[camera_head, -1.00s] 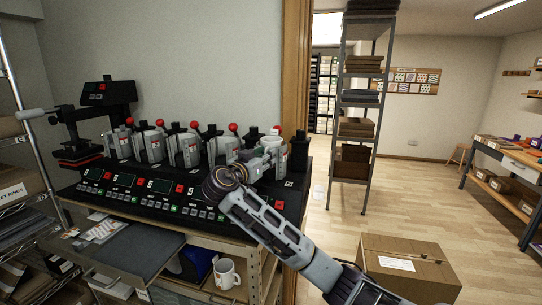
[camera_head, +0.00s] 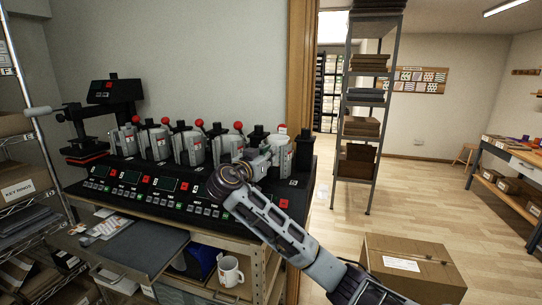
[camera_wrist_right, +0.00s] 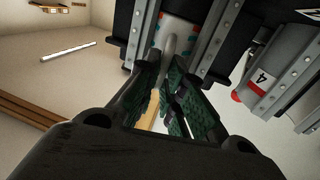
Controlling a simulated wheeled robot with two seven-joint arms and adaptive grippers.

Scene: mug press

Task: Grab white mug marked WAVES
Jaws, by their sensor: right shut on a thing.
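A white mug (camera_head: 280,150) is at the right end of the row of mug presses, partly hidden by my gripper. In the right wrist view, the white mug (camera_wrist_right: 178,28) shows teal and red marks, and its pale handle lies between my fingers. I cannot read any word on it. My right gripper (camera_head: 262,158) reaches the mug from the front. Its dark green finger pads, seen in the right wrist view (camera_wrist_right: 178,92), are shut on the mug's handle. The mug is still between the press parts. My left gripper is not in view.
Several clamp presses with red knobs (camera_head: 198,124) stand left of the mug on a black control base (camera_head: 150,190). Another white mug (camera_head: 230,271) stands on the shelf below. A cardboard box (camera_head: 410,265) is on the floor at the right. A wire rack (camera_head: 30,170) is at the left.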

